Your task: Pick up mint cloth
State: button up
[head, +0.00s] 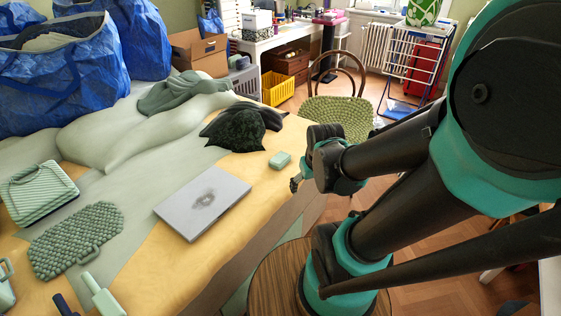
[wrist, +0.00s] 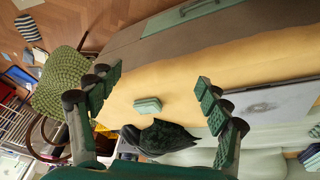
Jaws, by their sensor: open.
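A small mint cloth (head: 280,160), folded into a compact block, lies on the yellow bedspread near the bed's edge. In the wrist view the mint cloth (wrist: 147,105) shows between my two fingers, with bedspread visible around it. My gripper (head: 295,183) is just in front of the cloth in the head view, by the bed's edge. In the wrist view my gripper (wrist: 155,88) is spread wide open with nothing between its pads. It appears apart from the cloth; the exact gap is hard to judge.
A grey laptop (head: 203,201) lies left of the cloth. A dark garment (head: 238,128) lies just behind it. A knobbly green bag (head: 76,237) and a striped green case (head: 40,192) lie farther left. Blue bags (head: 60,82) stand at the back. A chair (head: 338,115) stands beyond the bed.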

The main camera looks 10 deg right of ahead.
jog(key=w+a+r+n+h, duration=0.1)
jog(key=w+r+n, duration=0.1)
jog(key=w+n, duration=0.45)
jog(key=w+a+r+n, duration=0.1)
jog(key=w+a+n, duration=0.1)
jog(key=w+n, duration=0.45)
jog(key=n+g+h, duration=0.1)
jog(key=n+h, duration=0.1)
jog(key=n, duration=1)
send_near(280, 158)
jog(key=x, duration=0.5)
jog(key=shift+w, duration=0.1)
jog(key=shift+x, duration=2.1)
jog(key=shift+f, duration=0.25)
jog(key=c, duration=1.3)
jog(key=shift+r, duration=0.1)
jog(key=shift+c, duration=0.2)
notch_tip(280, 158, up, 20)
jog(key=shift+r, duration=0.2)
